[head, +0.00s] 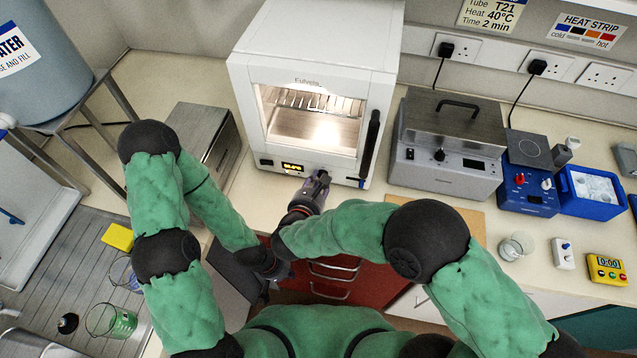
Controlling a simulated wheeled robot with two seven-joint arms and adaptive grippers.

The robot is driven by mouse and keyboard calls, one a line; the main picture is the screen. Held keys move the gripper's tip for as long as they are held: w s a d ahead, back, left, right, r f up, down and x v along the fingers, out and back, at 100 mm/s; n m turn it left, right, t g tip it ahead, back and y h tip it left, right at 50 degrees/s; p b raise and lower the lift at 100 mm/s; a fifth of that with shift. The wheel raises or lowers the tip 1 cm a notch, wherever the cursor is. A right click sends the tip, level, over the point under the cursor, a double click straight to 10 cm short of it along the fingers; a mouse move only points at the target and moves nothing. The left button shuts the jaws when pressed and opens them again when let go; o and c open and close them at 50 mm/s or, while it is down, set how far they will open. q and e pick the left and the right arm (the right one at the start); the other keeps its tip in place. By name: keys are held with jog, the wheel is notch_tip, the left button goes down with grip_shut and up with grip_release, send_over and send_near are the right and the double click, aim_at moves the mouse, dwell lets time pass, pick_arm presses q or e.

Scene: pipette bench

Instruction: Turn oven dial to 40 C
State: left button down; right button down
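The white oven (378,62) stands against the wall, its lit chamber showing through the front window. Its front panel carries a small lit amber display (292,167), too small to read.
A steel box (203,135) stands left of the oven, and a grey lidded heating unit (445,155) stands right. A blue hotplate (527,185), a blue ice tub (592,190) and a yellow timer (606,268) are farther right. Red drawers (365,290) lie below. A wall sign reads 40°C.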

jog(key=n+h, duration=0.1)
jog(key=n+h+b, duration=0.1)
jog(key=n, duration=0.1)
jog(key=shift+a+f, duration=0.15)
jog(key=shift+f, duration=0.05)
jog(key=shift+b, duration=0.3)
dwell(0.4)
jog(key=c, duration=1.2)
grip_release()
jog(key=shift+r, duration=0.1)
jog(key=v, duration=1.2)
jog(key=shift+w+a, duration=0.1)
jog(key=shift+a, duration=0.1)
